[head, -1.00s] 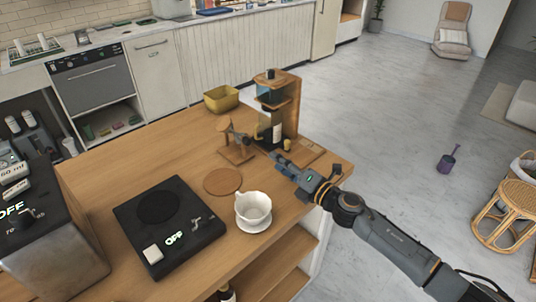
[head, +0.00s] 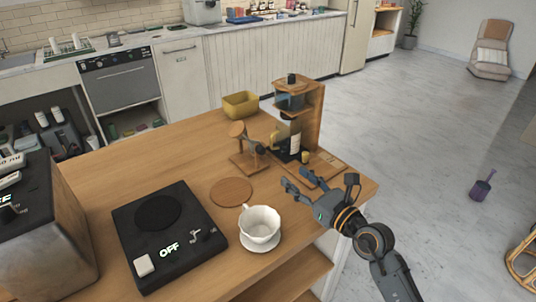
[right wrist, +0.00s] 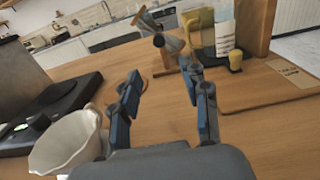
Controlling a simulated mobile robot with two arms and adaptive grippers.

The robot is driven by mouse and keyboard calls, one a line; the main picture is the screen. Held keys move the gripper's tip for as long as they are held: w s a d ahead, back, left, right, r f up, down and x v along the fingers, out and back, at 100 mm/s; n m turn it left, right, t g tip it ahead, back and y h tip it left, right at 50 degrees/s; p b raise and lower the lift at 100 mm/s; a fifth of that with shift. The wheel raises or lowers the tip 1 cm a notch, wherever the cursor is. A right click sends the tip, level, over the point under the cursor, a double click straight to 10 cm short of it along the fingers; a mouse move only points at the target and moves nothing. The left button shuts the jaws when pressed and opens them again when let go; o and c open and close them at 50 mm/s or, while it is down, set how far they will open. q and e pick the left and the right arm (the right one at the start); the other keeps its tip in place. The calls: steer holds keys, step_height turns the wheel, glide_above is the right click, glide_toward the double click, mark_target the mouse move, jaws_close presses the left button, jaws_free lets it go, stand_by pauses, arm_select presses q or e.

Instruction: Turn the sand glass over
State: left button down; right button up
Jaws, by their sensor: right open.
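The sand glass (head: 254,147) sits on a wooden stand (head: 243,163) near the far side of the counter. It looks tilted, with a round wooden end (head: 237,130) at its upper left and a dark end at its lower right. In the right wrist view the sand glass (right wrist: 170,43) is ahead, beyond the fingertips. My right gripper (head: 318,183) is open and empty above the counter's right part, apart from the sand glass, nearer and to its right. Its spread fingers also show in the right wrist view (right wrist: 162,78). My left gripper is not in view. The sand level is too small to tell.
A wooden coffee dripper tower (head: 313,120) stands right of the sand glass. A yellow box (head: 240,104) is behind. Bare counter lies front of the stand.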

mark_target(263, 152)
steer(key=x, duration=1.3)
steer(key=shift+w+a, duration=0.15)
steer(key=shift+a, duration=0.1)
steer(key=shift+c, duration=0.4)
jaws_close()
